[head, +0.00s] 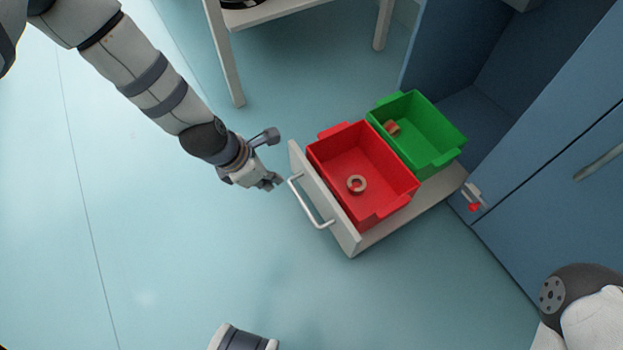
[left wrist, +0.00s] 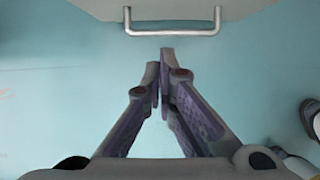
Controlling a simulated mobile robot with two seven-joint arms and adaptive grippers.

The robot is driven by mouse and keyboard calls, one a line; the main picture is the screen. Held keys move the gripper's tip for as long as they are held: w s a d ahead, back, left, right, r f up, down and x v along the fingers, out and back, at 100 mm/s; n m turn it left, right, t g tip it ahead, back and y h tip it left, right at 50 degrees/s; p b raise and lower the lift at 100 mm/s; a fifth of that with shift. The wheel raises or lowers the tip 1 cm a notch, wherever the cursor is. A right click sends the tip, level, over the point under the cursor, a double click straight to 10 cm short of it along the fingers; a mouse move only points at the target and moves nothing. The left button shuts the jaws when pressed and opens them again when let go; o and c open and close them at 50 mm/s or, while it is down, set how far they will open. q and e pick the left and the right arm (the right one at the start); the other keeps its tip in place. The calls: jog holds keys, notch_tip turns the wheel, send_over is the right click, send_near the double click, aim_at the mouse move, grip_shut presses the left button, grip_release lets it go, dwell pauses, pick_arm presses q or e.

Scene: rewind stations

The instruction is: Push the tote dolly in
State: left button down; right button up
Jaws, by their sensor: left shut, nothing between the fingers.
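The tote dolly (head: 349,242) is a low pale platform with an upright front panel and a silver bar handle (head: 308,205). It stands pulled out from the opening of a blue cabinet, its far end near the opening. It carries a red tote (head: 335,180) in front and a green tote (head: 433,135) behind. My left gripper (head: 275,182) is just left of the front panel, near the handle's upper end, apart from it. In the left wrist view the handle (left wrist: 172,33) lies beyond the closed fingertips (left wrist: 162,55). My right gripper is not seen.
The blue cabinet (head: 540,150) stands on the right, with a small red-tipped latch (head: 474,200) by the opening. A white table (head: 225,50) stands at the top. A ring lies in the red tote and a brown piece in the green one. The floor left of the dolly is clear.

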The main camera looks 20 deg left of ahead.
pick_arm(q)
jog(key=w+d+f+b, duration=0.4)
jog(key=w+f+b, duration=0.2)
jog(key=f, duration=0.2)
jog(key=shift+d+f, duration=0.35)
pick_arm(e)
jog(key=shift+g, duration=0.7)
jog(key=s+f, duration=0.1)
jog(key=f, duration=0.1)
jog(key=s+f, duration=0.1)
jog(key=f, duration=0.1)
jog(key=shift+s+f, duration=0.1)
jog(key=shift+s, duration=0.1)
